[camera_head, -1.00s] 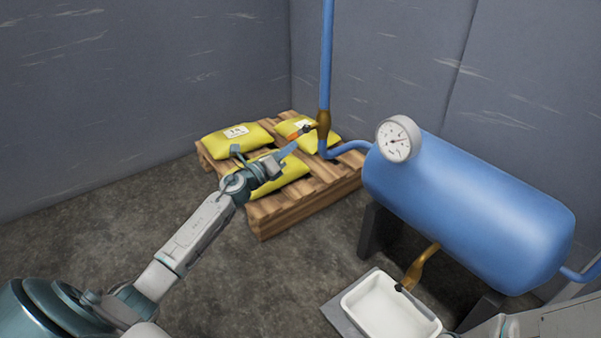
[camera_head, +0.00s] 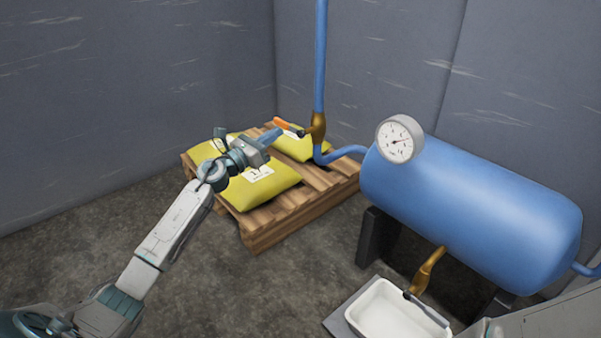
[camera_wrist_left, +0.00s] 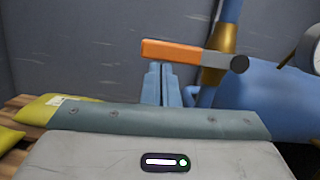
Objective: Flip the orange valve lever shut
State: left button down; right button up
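The orange valve lever (camera_head: 284,123) sticks out to the left of the brass valve (camera_head: 318,127) on the blue vertical pipe, its tip slightly raised. In the left wrist view the lever (camera_wrist_left: 172,52) lies nearly level across the picture, with a dark stem toward the brass body (camera_wrist_left: 219,46). My left gripper (camera_head: 274,134) is just below the lever. Its fingers (camera_wrist_left: 161,84) are together, pointing up under the lever with nothing seen between them. I cannot tell whether they touch it. My right gripper is not seen.
A blue tank (camera_head: 470,210) with a gauge (camera_head: 399,139) stands at right. Below its brass outlet (camera_head: 427,270) is a white tray (camera_head: 385,317). Yellow sacks (camera_head: 262,186) lie on a wooden pallet (camera_head: 285,226) below my left gripper. The floor at left is clear.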

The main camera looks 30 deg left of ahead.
pick_arm(q)
jog(key=shift+r, duration=0.1)
dwell(0.5)
notch_tip(320, 180, down, 5)
jog(key=b, duration=0.5)
jog(key=b+v, duration=0.2)
jog(key=v, duration=0.7)
jog(key=shift+s+a+r, duration=0.3)
jog(key=shift+s, duration=0.05)
